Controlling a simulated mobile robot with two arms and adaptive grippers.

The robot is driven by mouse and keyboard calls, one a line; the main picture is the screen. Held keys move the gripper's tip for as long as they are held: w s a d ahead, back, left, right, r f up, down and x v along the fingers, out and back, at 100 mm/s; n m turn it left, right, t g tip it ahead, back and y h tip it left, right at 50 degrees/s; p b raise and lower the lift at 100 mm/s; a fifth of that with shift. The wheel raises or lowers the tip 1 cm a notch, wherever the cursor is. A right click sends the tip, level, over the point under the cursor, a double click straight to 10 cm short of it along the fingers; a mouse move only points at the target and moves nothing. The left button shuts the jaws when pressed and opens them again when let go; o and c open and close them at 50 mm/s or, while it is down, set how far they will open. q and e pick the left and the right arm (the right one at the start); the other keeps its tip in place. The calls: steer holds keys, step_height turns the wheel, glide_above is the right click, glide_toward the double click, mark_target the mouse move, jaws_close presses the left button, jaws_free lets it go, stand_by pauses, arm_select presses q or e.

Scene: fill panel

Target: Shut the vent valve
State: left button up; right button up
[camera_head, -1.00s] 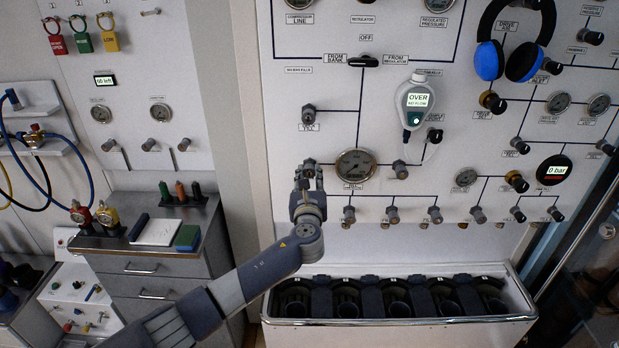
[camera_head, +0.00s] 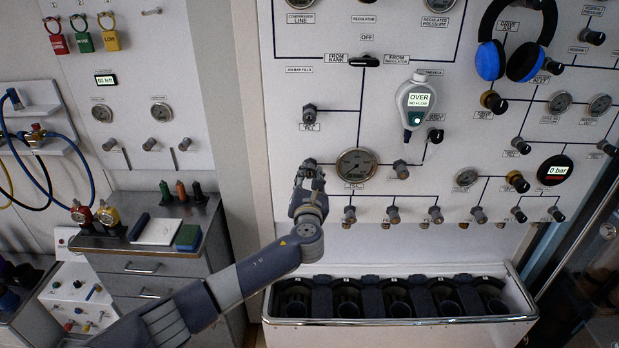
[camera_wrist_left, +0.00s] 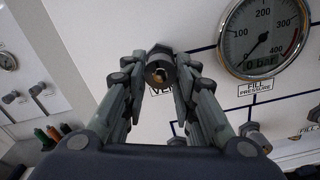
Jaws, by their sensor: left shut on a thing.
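The vent valve (camera_wrist_left: 160,70) is a dark round knob with a brassy centre on the white panel, just left of the fill pressure gauge (camera_head: 356,165). The label under it is partly covered by my fingers and starts with "VE" in the left wrist view. My left gripper (camera_wrist_left: 158,85) is shut on this knob, one finger on each side. In the head view my left gripper (camera_head: 309,178) reaches up to the panel and hides most of the knob. My right gripper does not show.
A row of small valves (camera_head: 393,214) runs below the gauge. A white trough with several dark holders (camera_head: 400,322) stands beneath the panel. A handheld meter reading "OVER" (camera_head: 415,100) and blue headphones (camera_head: 488,60) hang higher on the panel.

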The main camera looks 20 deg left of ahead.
arm_select(q)
steer(key=shift+f, duration=0.25)
steer(key=o, duration=1)
steer(key=shift+o, duration=0.2)
steer(key=shift+r, duration=0.1)
steer(key=v, duration=1.2)
